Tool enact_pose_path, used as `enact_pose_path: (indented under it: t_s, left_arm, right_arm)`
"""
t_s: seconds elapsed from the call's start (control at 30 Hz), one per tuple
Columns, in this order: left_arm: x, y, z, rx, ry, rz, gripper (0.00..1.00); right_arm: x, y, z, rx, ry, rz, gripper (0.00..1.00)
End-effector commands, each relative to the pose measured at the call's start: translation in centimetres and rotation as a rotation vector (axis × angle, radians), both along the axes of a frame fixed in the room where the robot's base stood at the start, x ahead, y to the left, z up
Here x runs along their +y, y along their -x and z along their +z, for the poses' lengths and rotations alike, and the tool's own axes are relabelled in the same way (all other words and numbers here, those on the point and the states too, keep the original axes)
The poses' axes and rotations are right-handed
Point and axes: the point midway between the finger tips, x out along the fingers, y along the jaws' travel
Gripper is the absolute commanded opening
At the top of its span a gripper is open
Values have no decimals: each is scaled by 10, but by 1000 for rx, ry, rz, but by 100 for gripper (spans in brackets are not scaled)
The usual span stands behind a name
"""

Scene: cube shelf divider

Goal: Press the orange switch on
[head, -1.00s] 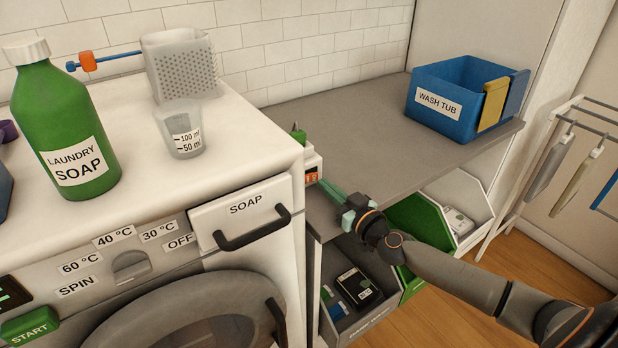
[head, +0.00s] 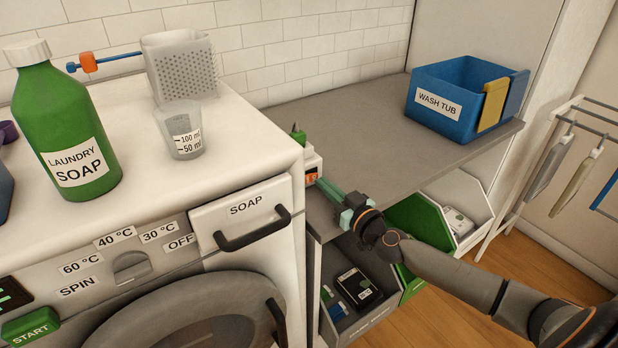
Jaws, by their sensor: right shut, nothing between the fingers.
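The orange switch (head: 311,178) is on a small white box (head: 313,159) at the right side of the washing machine, beside the grey shelf top. Only part of the switch shows. My right gripper (head: 322,183) comes in from the right. Its green fingers are shut and empty, with the tips right at the switch. I cannot tell for sure whether they touch it. My left gripper is not in view.
The washing machine (head: 245,145) fills the left, with a green soap bottle (head: 68,130) and a measuring cup (head: 180,135) on top. A blue wash tub (head: 445,108) stands at the back right of the grey shelf top (head: 355,130). Bins lie below.

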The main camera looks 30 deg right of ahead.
Motion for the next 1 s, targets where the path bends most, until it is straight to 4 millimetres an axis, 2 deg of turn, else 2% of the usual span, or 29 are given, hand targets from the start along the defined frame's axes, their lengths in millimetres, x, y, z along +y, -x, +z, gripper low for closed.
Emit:
enact_pose_path:
  t_s: [0.67, 0.77, 1.0]
  left_arm:
    - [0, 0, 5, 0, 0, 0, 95]
    - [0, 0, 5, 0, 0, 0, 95]
    - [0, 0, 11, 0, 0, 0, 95]
  right_arm:
    - [1, -14, 0, 0, -1, 0, 0]
    - [1, -10, 0, 2, -1, 1, 0]
    - [-1, 17, 0, 4, 0, 2, 0]
